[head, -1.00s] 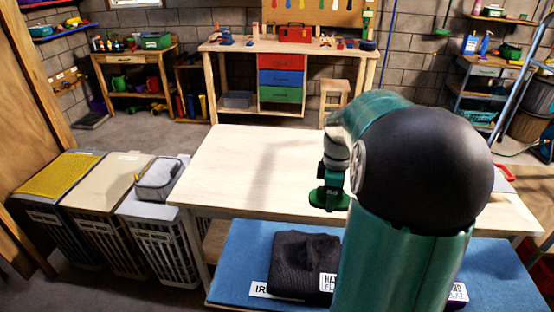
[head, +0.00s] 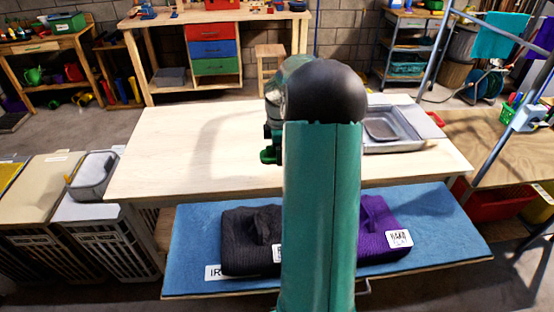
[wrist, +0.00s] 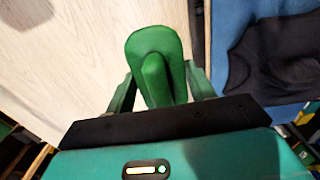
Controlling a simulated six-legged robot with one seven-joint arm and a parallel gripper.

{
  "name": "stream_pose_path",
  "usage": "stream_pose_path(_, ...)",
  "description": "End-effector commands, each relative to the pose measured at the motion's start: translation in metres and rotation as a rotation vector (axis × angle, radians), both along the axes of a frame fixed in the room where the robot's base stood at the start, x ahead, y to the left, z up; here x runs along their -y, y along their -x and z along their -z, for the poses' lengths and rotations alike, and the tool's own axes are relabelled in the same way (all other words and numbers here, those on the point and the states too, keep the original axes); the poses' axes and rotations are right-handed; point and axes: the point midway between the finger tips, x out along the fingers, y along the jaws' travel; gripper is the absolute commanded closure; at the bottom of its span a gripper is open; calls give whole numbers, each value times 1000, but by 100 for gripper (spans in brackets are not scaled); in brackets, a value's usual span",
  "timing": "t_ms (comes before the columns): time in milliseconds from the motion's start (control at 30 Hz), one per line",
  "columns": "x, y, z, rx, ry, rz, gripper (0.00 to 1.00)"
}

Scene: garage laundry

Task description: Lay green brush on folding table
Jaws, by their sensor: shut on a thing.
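The green brush (wrist: 152,45) is between the two fingers of my gripper (wrist: 158,85) in the wrist view, and the gripper is shut on it. In the head view the green brush (head: 268,156) shows as a small green piece below my gripper (head: 272,140), partly hidden by my arm. The pale wooden folding table (head: 190,150) lies beneath and behind it, and its top also shows in the wrist view (wrist: 70,60). The brush is over or near the tabletop; I cannot tell whether it touches.
A metal tray (head: 395,143) stands on the table's right part. In front is a blue ironing surface (head: 190,230) with a dark folded garment (head: 240,255) and a purple one (head: 375,220). Laundry baskets (head: 90,235) stand at left. The table's left part is clear.

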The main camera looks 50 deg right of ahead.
Motion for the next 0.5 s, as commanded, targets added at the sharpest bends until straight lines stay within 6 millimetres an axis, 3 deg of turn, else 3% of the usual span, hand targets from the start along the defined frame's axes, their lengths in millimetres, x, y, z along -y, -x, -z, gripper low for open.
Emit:
stream_pose_path(100, 12, -13, 21, 0, -1, -1, 64)
stream_pose_path(200, 19, -19, 29, 1, 1, -1, 64)
stream_pose_path(367, 25, -25, 39, 1, 1, -1, 64)
stream_pose_path(500, 25, -25, 60, -1, -2, -1, 64)
